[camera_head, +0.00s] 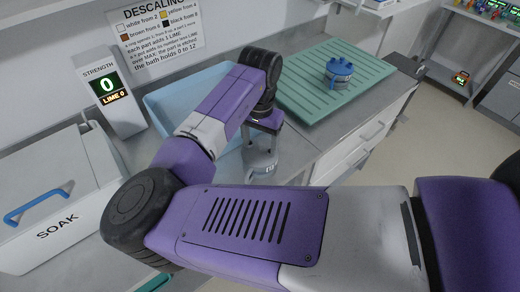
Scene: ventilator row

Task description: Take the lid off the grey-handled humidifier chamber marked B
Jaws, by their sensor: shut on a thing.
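A pale grey humidifier chamber (259,164) with a dark mark on its front stands on the counter, right of the blue basin. The mark is too small to read with certainty. My gripper (262,146) points down over the chamber's top, its fingers shut on the lid's grey handle. The handle is mostly hidden between the fingers, and I cannot tell whether the lid is seated or slightly raised. Another chamber (341,72) with a blue handle stands apart on the green ribbed mat.
The green mat (300,95) has free room around the blue-handled chamber. A light blue basin (160,103) lies behind my arm. A SOAK box (85,160) with a blue handle and a strength display (108,88) reading 0 stand at left. Drawers (372,130) front the counter.

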